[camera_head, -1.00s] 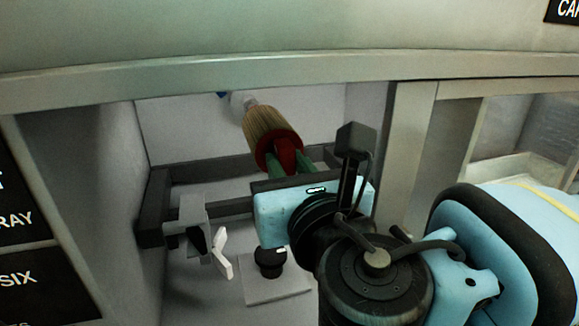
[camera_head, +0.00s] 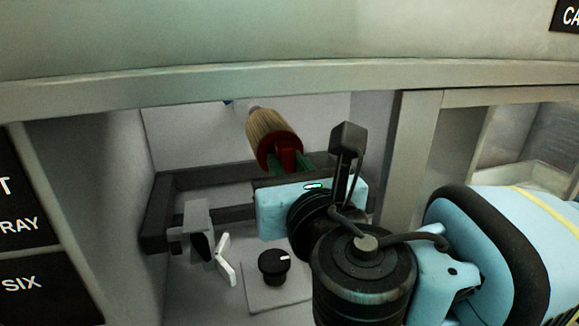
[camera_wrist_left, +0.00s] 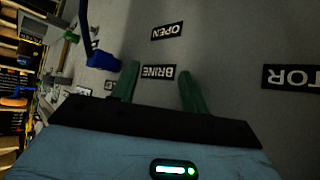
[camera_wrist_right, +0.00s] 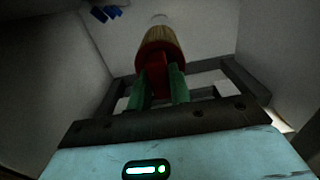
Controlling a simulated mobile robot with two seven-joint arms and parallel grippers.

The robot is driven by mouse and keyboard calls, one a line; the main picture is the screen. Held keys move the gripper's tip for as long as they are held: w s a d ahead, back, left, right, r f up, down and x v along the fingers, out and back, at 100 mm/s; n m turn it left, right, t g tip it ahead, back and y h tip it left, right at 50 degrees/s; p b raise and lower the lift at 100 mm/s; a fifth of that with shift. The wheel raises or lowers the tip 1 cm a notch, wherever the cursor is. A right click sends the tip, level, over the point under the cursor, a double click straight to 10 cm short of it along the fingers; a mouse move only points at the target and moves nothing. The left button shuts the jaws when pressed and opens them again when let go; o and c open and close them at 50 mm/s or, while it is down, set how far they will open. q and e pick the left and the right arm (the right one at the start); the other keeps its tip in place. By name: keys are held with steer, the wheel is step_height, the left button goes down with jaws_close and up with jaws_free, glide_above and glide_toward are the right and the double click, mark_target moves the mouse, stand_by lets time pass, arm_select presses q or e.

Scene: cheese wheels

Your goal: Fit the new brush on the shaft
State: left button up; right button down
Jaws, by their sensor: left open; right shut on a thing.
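The new brush (camera_head: 268,130) is a tan bristle cylinder with a red end cap and a red tab. My right gripper (camera_head: 290,160) is shut on the red tab, with its green fingers on either side. In the right wrist view the brush (camera_wrist_right: 159,42) points away into the recess. A small pale piece, perhaps the shaft (camera_wrist_right: 160,19), shows just beyond its far end; whether they touch is hidden. My left gripper (camera_wrist_left: 158,77) is open and empty, facing a grey panel away from the brush.
A dark rectangular frame (camera_head: 215,177) crosses the recess below the brush. A grey clamp with a white lever (camera_head: 225,260) and a black knob on a plate (camera_head: 274,264) stand in front. A post (camera_head: 400,155) bounds the right side. The left wrist view shows a BRINE sign (camera_wrist_left: 157,73).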

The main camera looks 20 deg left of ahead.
steer(key=shift+x, duration=1.05)
steer(key=c, duration=1.2)
jaws_free()
steer(key=shift+v, duration=3.95)
